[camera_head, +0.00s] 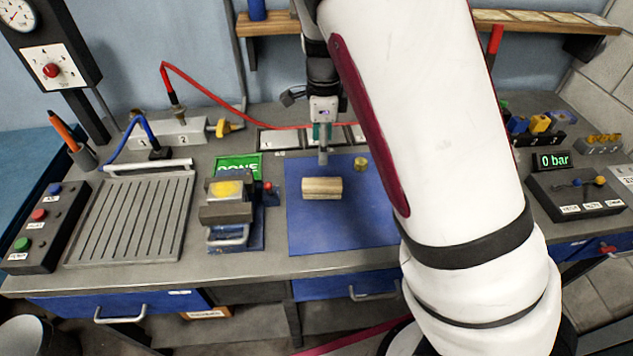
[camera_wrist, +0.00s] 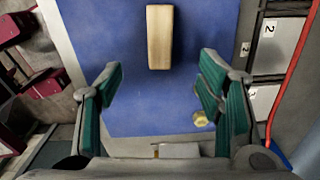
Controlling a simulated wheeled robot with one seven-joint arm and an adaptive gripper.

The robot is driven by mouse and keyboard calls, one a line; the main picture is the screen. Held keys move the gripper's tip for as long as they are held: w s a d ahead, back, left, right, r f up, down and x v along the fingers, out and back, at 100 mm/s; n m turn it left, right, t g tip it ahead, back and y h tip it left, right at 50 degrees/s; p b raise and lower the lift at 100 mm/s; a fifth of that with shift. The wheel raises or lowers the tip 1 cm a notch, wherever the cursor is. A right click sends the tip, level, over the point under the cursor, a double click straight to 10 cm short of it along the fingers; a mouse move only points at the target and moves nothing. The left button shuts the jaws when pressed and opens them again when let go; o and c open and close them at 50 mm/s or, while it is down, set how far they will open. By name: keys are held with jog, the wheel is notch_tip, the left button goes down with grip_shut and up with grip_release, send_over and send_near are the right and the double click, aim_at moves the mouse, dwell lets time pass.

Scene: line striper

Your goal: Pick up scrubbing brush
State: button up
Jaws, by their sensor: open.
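A tan wooden block (camera_head: 322,188), which seems to be the scrubbing brush, lies on the blue mat (camera_head: 345,232) with its long side running left to right in the head view. No bristles can be made out. In the wrist view the block (camera_wrist: 159,37) lies at the top middle, beyond the fingertips and roughly in line with the gap between them. My gripper (camera_wrist: 160,75) is open and empty, with green-padded fingers spread apart. In the head view my gripper (camera_head: 323,150) hangs just behind the block, apart from it.
A small brass cylinder (camera_head: 360,165) stands on the mat, right of the block; it also shows near the right finger in the wrist view (camera_wrist: 200,119). A vise (camera_head: 228,215) stands left of the mat. A red hose (camera_head: 210,92) runs behind. The mat's front is clear.

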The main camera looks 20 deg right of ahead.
aim_at(322, 182)
notch_tip(322, 182, down, 14)
jog(key=shift+r+p, duration=0.2)
jog(key=shift+p, duration=0.5)
jog(key=c, duration=1.3)
